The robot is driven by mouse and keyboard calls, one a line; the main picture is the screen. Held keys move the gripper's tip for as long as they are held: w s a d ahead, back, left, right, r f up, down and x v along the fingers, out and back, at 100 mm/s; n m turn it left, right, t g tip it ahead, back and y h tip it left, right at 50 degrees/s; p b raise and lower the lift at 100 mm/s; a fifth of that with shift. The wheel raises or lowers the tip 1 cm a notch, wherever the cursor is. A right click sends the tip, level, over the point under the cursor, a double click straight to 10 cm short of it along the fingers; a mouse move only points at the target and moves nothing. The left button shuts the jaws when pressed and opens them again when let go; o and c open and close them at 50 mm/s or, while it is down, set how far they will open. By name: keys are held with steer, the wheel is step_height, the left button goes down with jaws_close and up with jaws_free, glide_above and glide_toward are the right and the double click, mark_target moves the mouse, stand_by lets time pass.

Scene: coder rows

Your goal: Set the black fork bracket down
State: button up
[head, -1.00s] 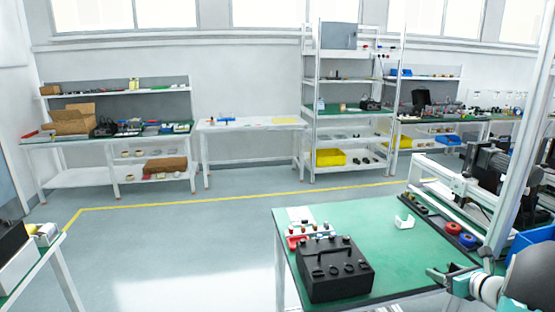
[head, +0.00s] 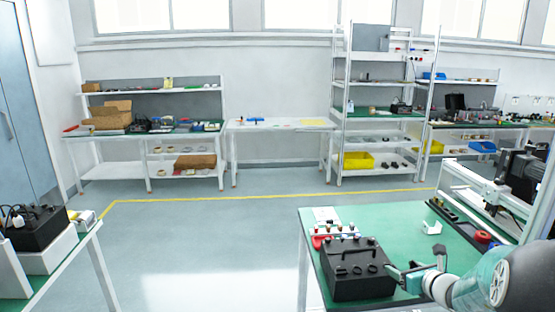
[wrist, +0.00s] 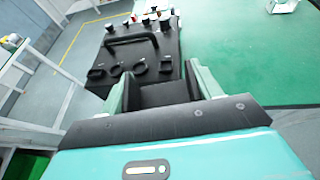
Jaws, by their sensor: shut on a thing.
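The black fork bracket (wrist: 165,94) shows as a dark piece between the two teal fingers of my gripper (wrist: 166,90) in the wrist view. My gripper is shut on it. In the head view my gripper (head: 402,274) is at the right side of the black box (head: 352,270), over the green table (head: 420,225). In the wrist view the box (wrist: 128,62), with its handle and round holes, lies just beyond the bracket. I cannot tell whether the bracket touches the box or the table. Much of the bracket is hidden by the fingers.
The mid-table is clear. A machine frame (head: 480,190) stands at right.

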steer(key=s+a+f+n+y, duration=0.1)
steer(key=a, duration=1)
steer(key=s+a+f+y, duration=0.1)
steer(key=a+f, duration=0.1)
steer(key=a, duration=1)
step_height(320, 180, down, 6)
steer(key=s, duration=0.2)
steer(key=shift+a, duration=0.4)
